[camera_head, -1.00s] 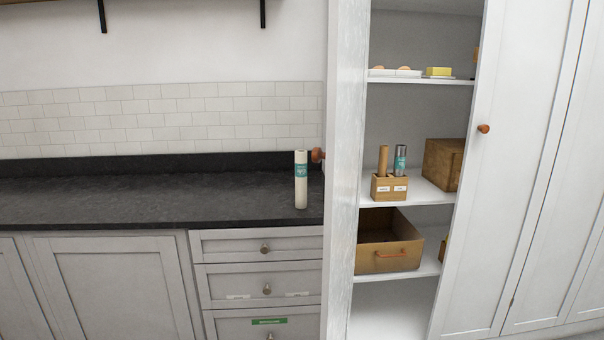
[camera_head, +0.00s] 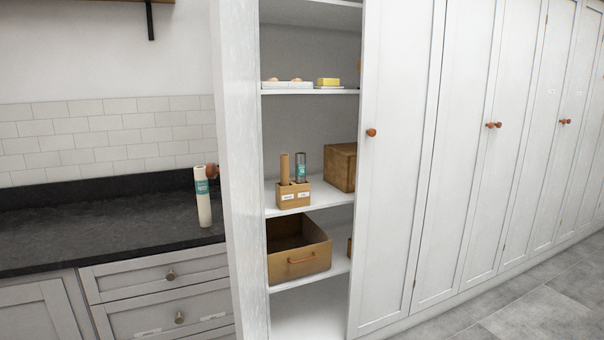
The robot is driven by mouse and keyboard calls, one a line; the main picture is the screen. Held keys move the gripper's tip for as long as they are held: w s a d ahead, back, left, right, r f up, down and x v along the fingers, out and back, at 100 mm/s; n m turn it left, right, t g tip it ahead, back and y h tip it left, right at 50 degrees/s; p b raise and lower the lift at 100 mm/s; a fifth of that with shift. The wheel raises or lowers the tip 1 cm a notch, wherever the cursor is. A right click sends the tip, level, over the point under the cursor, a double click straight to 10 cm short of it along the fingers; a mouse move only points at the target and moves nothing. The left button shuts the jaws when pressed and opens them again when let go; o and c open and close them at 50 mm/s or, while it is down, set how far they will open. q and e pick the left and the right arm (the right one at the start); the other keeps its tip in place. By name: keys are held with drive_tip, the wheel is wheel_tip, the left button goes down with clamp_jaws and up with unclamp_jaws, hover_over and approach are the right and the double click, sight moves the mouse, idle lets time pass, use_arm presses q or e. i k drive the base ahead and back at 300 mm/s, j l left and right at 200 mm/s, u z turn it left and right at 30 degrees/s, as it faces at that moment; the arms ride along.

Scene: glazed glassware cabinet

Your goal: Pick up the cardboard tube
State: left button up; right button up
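A plain brown cardboard tube (camera_head: 285,169) stands upright in a small wooden holder (camera_head: 293,196) on the middle shelf of the open cabinet. Its lower end is hidden inside the holder. Beside it in the same holder stands a grey tube with a teal label (camera_head: 302,167). The holder has two small white labels on its front. Neither of my grippers is in view.
A white roll with a teal label (camera_head: 204,205) stands on the dark counter (camera_head: 110,225) left of the cabinet. A wooden box (camera_head: 341,167) sits right of the holder. An open-topped drawer box (camera_head: 300,265) is on the shelf below. Cabinet doors (camera_head: 400,180) flank the opening's right.

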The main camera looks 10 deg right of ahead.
sight(284, 157)
drive_tip(key=u, duration=0.35)
drive_tip(key=i+l+u, duration=0.1)
drive_tip(key=l+u, duration=0.15)
drive_tip(key=u, duration=0.25)
drive_tip(key=i+l+u, duration=0.1)
drive_tip(key=l+u, duration=0.15)
drive_tip(key=u, duration=0.2)
drive_tip(key=l+u, duration=0.25)
drive_tip(key=l, duration=0.15)
drive_tip(key=l+u, duration=0.25)
drive_tip(key=l, duration=0.15)
drive_tip(key=l+u, duration=0.15)
drive_tip(key=l, duration=0.7)
drive_tip(key=k+l+u, duration=0.15)
drive_tip(key=l, duration=0.7)
